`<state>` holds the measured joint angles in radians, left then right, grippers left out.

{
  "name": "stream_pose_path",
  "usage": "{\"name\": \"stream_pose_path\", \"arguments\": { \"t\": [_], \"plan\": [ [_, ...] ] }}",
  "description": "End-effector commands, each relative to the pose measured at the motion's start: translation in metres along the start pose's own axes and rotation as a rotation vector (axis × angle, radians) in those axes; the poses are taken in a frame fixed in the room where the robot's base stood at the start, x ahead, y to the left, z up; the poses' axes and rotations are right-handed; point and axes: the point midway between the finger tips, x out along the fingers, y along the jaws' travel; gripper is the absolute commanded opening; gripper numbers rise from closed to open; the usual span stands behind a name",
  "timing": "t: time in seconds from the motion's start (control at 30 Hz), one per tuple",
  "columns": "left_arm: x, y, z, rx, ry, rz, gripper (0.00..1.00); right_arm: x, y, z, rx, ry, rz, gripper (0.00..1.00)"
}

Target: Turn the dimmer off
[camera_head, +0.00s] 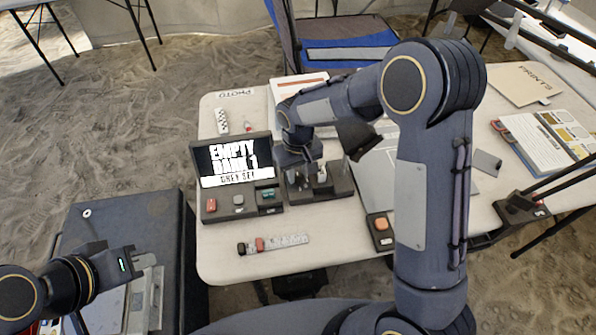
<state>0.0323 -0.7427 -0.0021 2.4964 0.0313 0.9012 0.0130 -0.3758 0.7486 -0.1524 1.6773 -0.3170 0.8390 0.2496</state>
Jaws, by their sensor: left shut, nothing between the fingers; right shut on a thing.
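A dark grey box with small upright metallic parts (341,186) stands on the table beside the screen console; it may be the dimmer, but its control is too small and covered to tell. My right gripper (307,176) reaches down over this box, shut on a small part of it that the fingers mostly hide. My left gripper (150,268) is shut and empty, low at the left, away from the table objects.
A box with an orange button (381,224) sits near the table's front edge. A marked strip with small blocks (273,244) lies before the console. A dark case (165,215) stands left of the table.

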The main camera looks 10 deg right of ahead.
Motion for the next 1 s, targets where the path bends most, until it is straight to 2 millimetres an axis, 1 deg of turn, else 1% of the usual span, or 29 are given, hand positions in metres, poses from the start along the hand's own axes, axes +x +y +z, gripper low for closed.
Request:
{"name": "stream_pose_path", "arguments": {
  "t": [0.2, 0.23, 0.4, 0.63, 0.73, 0.87, 1.0],
  "plan": [
    [0.000, 0.000, 0.000, 0.000, 0.000, 0.000, 0.00, -0.001, 0.000, 0.000, -0.002, 0.001, 0.001, 0.02],
    [0.000, 0.000, 0.000, 0.000, 0.000, 0.000, 0.00, -0.001, 0.000, 0.000, -0.002, 0.001, 0.001, 0.26],
    [0.000, 0.000, 0.000, 0.000, 0.000, 0.000, 0.00, 0.000, 0.000, 0.000, -0.001, 0.001, 0.001, 0.47],
    [0.000, 0.000, 0.000, 0.000, 0.000, 0.000, 0.00, 0.000, 0.000, 0.000, 0.000, 0.000, 0.000, 0.47],
    [0.000, 0.000, 0.000, 0.000, 0.000, 0.000, 0.00, -0.005, 0.000, -0.001, 0.000, 0.002, 0.000, 0.47],
    [0.000, 0.000, 0.000, 0.000, 0.000, 0.000, 0.00, -0.023, 0.000, -0.001, 0.000, 0.005, 0.000, 0.47],
    [0.000, 0.000, 0.000, 0.000, 0.000, 0.000, 0.00, -0.048, 0.000, -0.001, 0.000, 0.005, -0.001, 0.47]
  ]
}}
